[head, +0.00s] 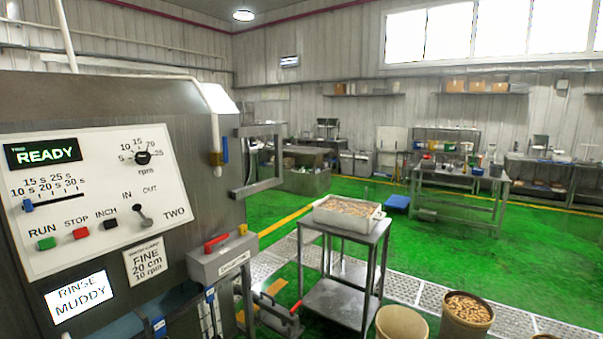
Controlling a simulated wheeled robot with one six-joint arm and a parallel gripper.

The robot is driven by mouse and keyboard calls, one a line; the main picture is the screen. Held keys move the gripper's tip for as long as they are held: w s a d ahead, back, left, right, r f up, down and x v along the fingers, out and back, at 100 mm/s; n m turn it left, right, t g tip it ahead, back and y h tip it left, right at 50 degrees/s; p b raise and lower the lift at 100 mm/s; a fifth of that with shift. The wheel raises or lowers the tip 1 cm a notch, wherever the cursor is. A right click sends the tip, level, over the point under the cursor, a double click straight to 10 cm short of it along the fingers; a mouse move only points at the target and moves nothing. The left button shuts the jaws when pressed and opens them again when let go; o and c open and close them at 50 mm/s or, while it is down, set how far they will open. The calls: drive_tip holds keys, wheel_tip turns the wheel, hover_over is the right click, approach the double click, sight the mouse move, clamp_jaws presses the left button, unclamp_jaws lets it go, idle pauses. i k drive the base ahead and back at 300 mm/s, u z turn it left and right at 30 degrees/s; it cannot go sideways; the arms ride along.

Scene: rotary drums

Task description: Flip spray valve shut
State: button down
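A white pipe (213,103) runs along the top of the grey machine and turns down at its right end. Low on the pipe sits a small brass-coloured valve body (215,158) with a blue lever (225,149) at its right side. This looks like the spray valve. The blue lever stands upright, roughly in line with the pipe. No label is readable on it, and whether water flows cannot be told. My gripper is not in view.
The control panel (95,195) reads READY, with a sign (80,296) "RINSE MUDDY" below. A metal stand (338,297) bears a filled tray (318,216). Green floor (420,255) lies open beyond.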

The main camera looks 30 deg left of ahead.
sight(225, 160)
drive_tip(key=i, duration=0.35)
drive_tip(key=u, duration=1.2)
drive_tip(key=i, duration=1.25)
drive_tip(key=z, duration=0.55)
drive_tip(key=i, duration=1.1)
drive_tip(key=u, duration=0.7)
drive_tip(key=i, duration=0.7)
drive_tip(key=u, duration=1.2)
drive_tip(key=i, duration=0.45)
drive_tip(key=u, duration=0.4)
